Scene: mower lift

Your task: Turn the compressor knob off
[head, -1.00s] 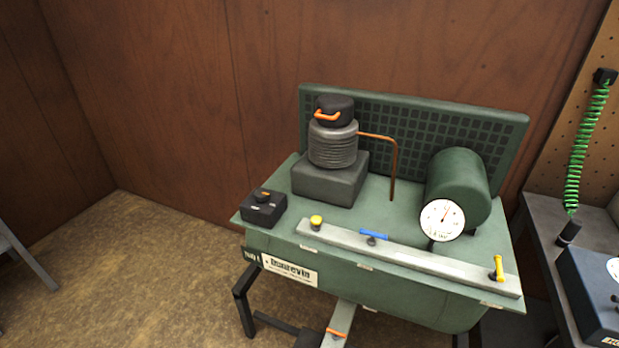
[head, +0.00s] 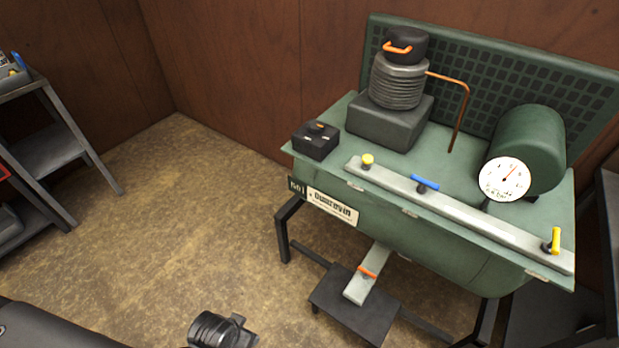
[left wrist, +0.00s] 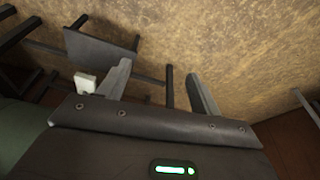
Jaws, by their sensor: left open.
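The green compressor (head: 420,240) stands at the right in the head view. A black box (head: 314,147) with a small orange-marked knob (head: 318,126) on top sits at its left front corner, clear of any gripper. The knob's exact setting is too small to tell. My left gripper (left wrist: 158,72) is open and empty in the left wrist view, its two grey fingers apart over the floor and the dark stand legs. In the head view a dark part of my left arm (head: 215,330) shows low at the front, left of the compressor; the fingers do not show there. My right gripper is out of view.
A rail (head: 460,213) on the compressor's front carries yellow and blue handles. A dial gauge (head: 504,179) faces front. An orange-marked pedal (head: 367,273) and dark plate sit below. A shelf (head: 55,150) stands at the left. The floor (head: 200,230) between is clear.

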